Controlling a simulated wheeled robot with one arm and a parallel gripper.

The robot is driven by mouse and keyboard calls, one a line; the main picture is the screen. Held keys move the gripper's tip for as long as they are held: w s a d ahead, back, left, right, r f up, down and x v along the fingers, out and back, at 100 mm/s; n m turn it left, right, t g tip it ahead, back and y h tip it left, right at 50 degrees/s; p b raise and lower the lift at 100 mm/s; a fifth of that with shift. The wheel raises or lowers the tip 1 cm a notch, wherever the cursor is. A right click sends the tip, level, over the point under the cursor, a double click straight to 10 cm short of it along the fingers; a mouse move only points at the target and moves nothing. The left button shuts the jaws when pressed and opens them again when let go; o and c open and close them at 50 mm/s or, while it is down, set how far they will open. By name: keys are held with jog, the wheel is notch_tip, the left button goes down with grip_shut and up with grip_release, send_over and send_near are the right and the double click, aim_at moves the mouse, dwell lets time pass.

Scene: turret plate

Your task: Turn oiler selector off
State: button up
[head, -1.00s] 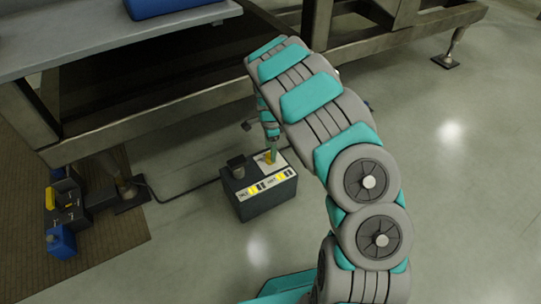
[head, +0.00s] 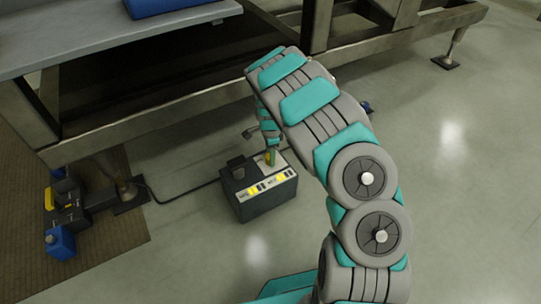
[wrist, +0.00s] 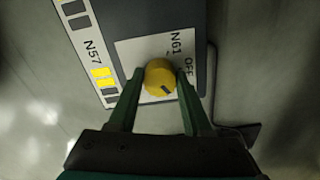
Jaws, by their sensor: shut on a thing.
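The oiler selector is a round yellow knob (wrist: 159,77) on a white plate (wrist: 128,52) marked N61 and OFF. It has a dark mark on its lower right side, and the word OFF is to the right of it. My gripper (wrist: 160,75) has one green finger on each side of the knob and is shut on it. In the head view my gripper (head: 271,158) reaches down onto the top of a dark control box (head: 262,204), with the knob mostly hidden there.
A cable (head: 182,192) runs from the box to the left along the floor. A metal frame (head: 150,134) with a grey bench top stands behind. Blue and black equipment (head: 61,243) sits on a brown mat at left. The floor at right is clear.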

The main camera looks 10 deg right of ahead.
grip_shut()
jog(key=shift+n, duration=0.4)
jog(key=shift+s+n+p, duration=0.1)
jog(key=shift+n+p, duration=0.55)
jog(key=shift+n, duration=0.35)
jog(key=n+p, duration=0.1)
jog(key=n, duration=0.2)
jog(key=shift+n, duration=0.3)
jog(key=n+p, duration=0.1)
jog(key=n, duration=0.4)
jog(key=shift+p, duration=0.3)
jog(key=shift+n, duration=0.3)
